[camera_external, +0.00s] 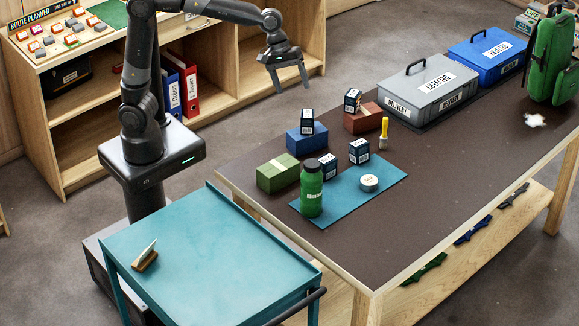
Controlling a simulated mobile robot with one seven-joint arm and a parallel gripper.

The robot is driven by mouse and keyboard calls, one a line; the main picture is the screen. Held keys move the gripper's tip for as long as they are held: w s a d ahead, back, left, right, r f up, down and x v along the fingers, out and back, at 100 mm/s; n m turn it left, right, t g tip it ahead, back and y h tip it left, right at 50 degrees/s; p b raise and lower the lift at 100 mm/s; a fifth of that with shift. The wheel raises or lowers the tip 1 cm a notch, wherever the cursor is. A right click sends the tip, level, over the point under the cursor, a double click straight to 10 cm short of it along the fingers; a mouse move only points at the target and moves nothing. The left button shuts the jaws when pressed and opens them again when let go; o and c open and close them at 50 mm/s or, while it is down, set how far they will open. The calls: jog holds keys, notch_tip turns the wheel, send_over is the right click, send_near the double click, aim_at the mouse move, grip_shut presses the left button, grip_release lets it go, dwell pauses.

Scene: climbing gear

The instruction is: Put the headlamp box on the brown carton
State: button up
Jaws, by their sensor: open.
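The brown carton (369,119) is a low reddish-brown box near the back edge of the dark table. Several small dark boxes with white labels look alike, and I cannot read which is the headlamp box. One small dark box (352,101) appears to rest on the brown carton's left end. Another small dark box (307,122) stands on the blue carton (306,141). Two more, a left box (330,166) and a right box (359,152), stand on the blue mat (345,199). My gripper (293,89) is open and empty, in the air behind the table, apart from all of them.
A green carton (278,174), a green bottle (312,190), a white roll (369,183) and a yellow-handled brush (384,132) stand close around. A grey case (428,88) and a blue case (488,55) sit further right. The table's front right is clear.

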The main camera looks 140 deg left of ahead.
jog(key=s+d+m, duration=0.2)
jog(key=d+m, duration=0.2)
jog(key=d, duration=0.3)
jog(key=s+d+r+m, duration=0.15)
jog(key=d+m, duration=0.25)
jog(key=d, duration=0.4)
jog(key=s+d+f+m, duration=0.1)
jog(key=s+d+m, duration=0.25)
jog(key=d, duration=0.35)
jog(key=s+d+f+m, duration=0.4)
jog(key=s+d+m, duration=0.6)
jog(key=m, duration=0.2)
jog(key=shift+s+d+f+t+h, duration=0.25)
jog(key=shift+s+f+t+h, duration=0.05)
jog(key=shift+f+t, duration=0.1)
